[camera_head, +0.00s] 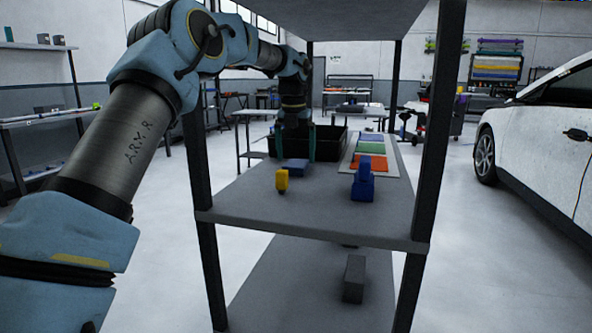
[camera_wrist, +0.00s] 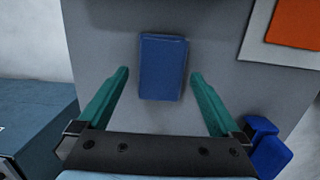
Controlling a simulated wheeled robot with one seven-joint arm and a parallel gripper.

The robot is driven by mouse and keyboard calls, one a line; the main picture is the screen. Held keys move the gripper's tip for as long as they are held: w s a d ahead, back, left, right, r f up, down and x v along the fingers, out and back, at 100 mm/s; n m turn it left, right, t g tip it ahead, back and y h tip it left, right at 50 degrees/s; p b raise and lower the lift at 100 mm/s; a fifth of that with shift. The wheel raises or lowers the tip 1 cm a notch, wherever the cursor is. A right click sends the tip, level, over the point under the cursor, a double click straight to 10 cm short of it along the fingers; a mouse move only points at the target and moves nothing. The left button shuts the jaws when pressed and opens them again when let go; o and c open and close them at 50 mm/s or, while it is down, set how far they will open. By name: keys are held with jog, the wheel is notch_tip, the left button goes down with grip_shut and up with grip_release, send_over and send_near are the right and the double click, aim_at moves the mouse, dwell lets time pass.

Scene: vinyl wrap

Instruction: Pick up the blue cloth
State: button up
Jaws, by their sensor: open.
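The blue cloth (camera_wrist: 162,67) lies flat on the grey shelf as a folded rectangle. In the head view it (camera_head: 293,166) shows partly, in front of a black bin. My gripper (camera_wrist: 160,84) is open, with its teal fingers on either side of the cloth's near end in the wrist view. The fingers do not touch the cloth in that view. In the head view my gripper (camera_head: 296,148) points down over the cloth; its exact height above the shelf is hard to tell.
A black bin (camera_head: 327,150) stands behind. A yellow object (camera_head: 282,180) and a blue bottle-like object (camera_head: 362,181) stand nearer. A pale board (camera_head: 391,166) with green and orange cloths (camera_head: 369,163) lies right. Dark shelf posts (camera_head: 441,125) flank the shelf (camera_head: 320,205).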

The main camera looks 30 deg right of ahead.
aim_at(296, 163)
jog(key=shift+w+f, duration=0.1)
jog(key=shift+f, duration=0.85)
jog(key=c, duration=1.2)
jog(key=shift+o, duration=0.2)
notch_tip(296, 163, up, 10)
jog(key=p, duration=0.1)
jog(key=shift+p, duration=0.35)
jog(key=shift+d, duration=0.1)
